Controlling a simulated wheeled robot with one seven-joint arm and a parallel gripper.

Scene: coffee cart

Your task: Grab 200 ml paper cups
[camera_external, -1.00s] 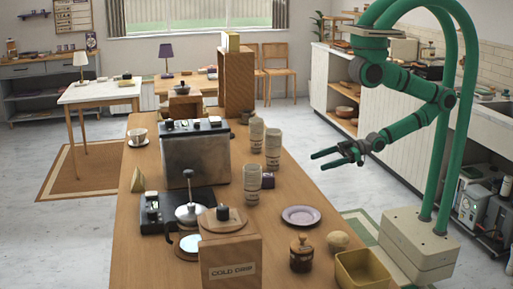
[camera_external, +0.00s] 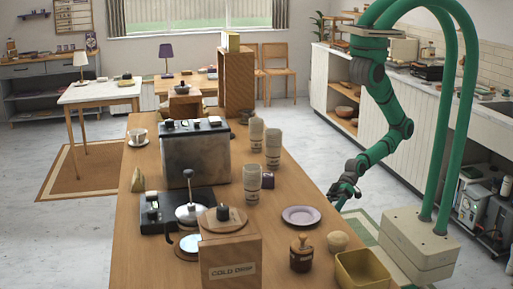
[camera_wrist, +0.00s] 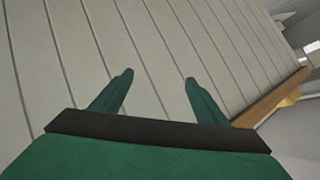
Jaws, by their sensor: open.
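Three tall stacks of pale paper cups stand upright on the wooden cart top (camera_external: 270,232). My gripper (camera_external: 338,197) is low beside the cart's right edge, apart from all the cups. In the wrist view my gripper (camera_wrist: 156,77) is open, with nothing between its fingers. No cups show in that view.
A purple plate (camera_external: 301,216), a brown jar (camera_external: 302,254), a small tan bowl (camera_external: 337,241) and a yellow bin (camera_external: 362,268) line the cart's right side. A metal coffee machine (camera_external: 195,152) stands left of the cups. The wrist view shows pale slatted panelling (camera_wrist: 150,35) with a wooden edge (camera_wrist: 270,98).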

